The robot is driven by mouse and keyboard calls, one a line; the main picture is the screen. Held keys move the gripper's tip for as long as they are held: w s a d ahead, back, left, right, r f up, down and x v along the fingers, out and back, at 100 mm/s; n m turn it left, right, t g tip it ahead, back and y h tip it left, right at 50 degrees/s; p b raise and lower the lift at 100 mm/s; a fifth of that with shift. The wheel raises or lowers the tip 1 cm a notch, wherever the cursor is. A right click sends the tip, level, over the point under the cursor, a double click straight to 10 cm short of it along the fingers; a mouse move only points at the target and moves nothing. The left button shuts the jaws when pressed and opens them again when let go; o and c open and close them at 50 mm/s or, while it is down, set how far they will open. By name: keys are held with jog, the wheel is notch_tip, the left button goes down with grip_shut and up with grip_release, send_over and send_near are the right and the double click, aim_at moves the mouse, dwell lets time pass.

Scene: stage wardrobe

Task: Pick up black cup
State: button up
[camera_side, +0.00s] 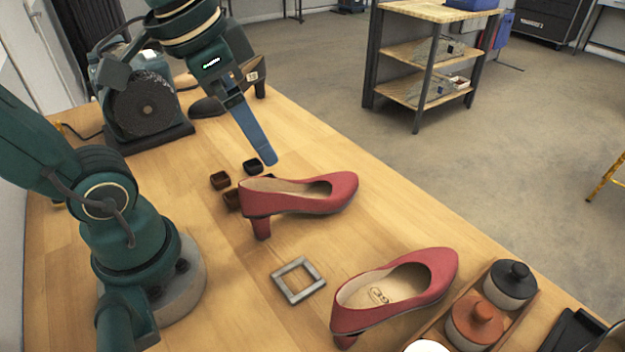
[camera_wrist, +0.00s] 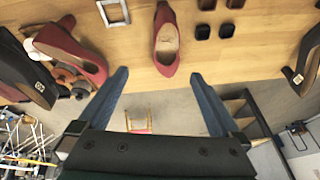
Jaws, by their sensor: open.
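One red shoe (camera_side: 310,193) stands close to the cups, another (camera_side: 400,288) nearer the front. A grey square frame (camera_side: 298,280) lies between them. A wooden tray (camera_side: 520,318) holds lidded pots.

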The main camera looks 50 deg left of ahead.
jog(key=shift+n+t, duration=0.6)
jog(key=shift+n, duration=0.1)
jog(key=f, duration=0.1)
jog(key=s+d+f, duration=0.1)
jog(key=s+f, duration=0.1)
jog(key=shift+s+d+f, duration=0.25)
jog(key=shift+d+f, duration=0.05)
jog(key=shift+f, duration=0.35)
jog(key=c, duration=0.3)
jog(key=shift+w+r+n, duration=0.15)
jog(key=shift+w+n, duration=0.1)
jog(key=shift+n, duration=0.15)
